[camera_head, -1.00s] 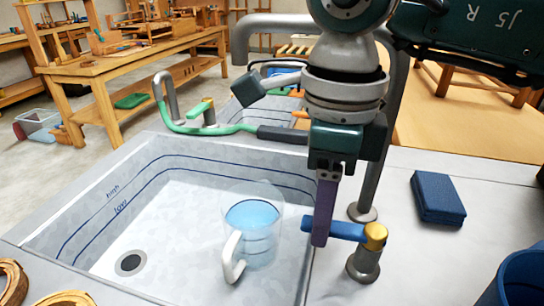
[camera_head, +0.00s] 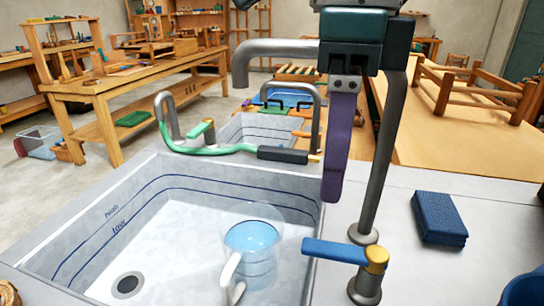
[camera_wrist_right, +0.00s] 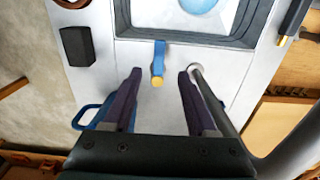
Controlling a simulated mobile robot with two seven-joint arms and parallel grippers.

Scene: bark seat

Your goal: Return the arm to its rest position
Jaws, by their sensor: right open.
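My right gripper (camera_head: 333,195) hangs from the top of the head view with its purple fingers pointing down. It is open and empty, above and apart from the blue tap lever (camera_head: 333,251) with its yellow cap (camera_head: 376,256). In the right wrist view the two fingers (camera_wrist_right: 158,78) are spread apart, with the blue lever (camera_wrist_right: 159,50) showing beyond and between them. My left gripper is in neither view.
A clear jug of bluish water (camera_head: 252,238) stands in the grey sink (camera_head: 90,225). The grey tap pipe (camera_head: 388,150) rises close to my right gripper. A blue sponge block (camera_head: 438,217) lies on the counter at right; a blue container (camera_head: 524,290) is at the corner.

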